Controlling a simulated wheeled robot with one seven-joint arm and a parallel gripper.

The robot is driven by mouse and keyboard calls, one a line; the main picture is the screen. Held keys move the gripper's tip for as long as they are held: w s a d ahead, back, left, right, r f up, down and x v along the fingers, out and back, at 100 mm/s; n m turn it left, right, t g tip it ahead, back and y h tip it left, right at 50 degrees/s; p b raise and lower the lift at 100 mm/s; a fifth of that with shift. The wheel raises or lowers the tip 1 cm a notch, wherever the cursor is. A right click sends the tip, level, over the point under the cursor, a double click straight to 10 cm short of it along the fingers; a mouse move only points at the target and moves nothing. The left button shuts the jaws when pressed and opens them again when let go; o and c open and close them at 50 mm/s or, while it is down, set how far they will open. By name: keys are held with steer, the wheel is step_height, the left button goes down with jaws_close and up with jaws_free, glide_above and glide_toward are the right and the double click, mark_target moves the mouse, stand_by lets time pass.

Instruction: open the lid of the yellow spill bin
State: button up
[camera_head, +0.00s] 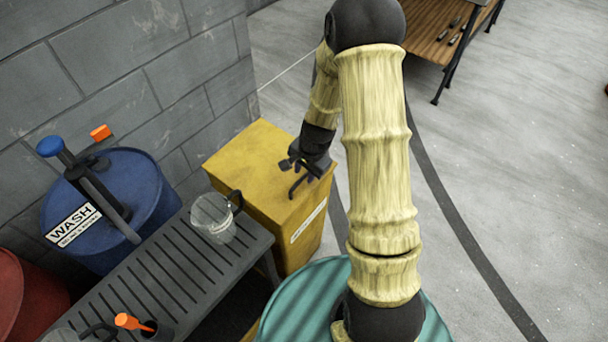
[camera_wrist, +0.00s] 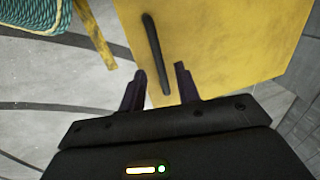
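The yellow spill bin (camera_head: 240,155) stands against the grey wall, its flat lid closed. In the wrist view the yellow lid (camera_wrist: 230,40) fills the upper right, with a straight black bar handle (camera_wrist: 153,45) along one side. My gripper (camera_head: 297,182) is over the lid's right part in the head view. In the wrist view my gripper (camera_wrist: 161,72) is open, with the near end of the handle showing between its two fingers. I cannot tell whether the fingers are level with the handle or above it. In the head view my gripper and arm hide most of the handle.
A slatted grey bench (camera_head: 180,265) holding a clear container (camera_head: 212,215) stands in front of the bin. A blue WASH drum (camera_head: 110,205) is at left. A teal round top (camera_head: 290,305) is at the bottom. Floor to the right is open, with a wooden table (camera_head: 435,30) behind.

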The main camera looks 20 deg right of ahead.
steer(key=shift+w+a+f, duration=0.1)
steer(key=shift+w+f, duration=0.05)
steer(key=shift+f, duration=0.6)
jaws_close()
steer(key=shift+r, duration=0.15)
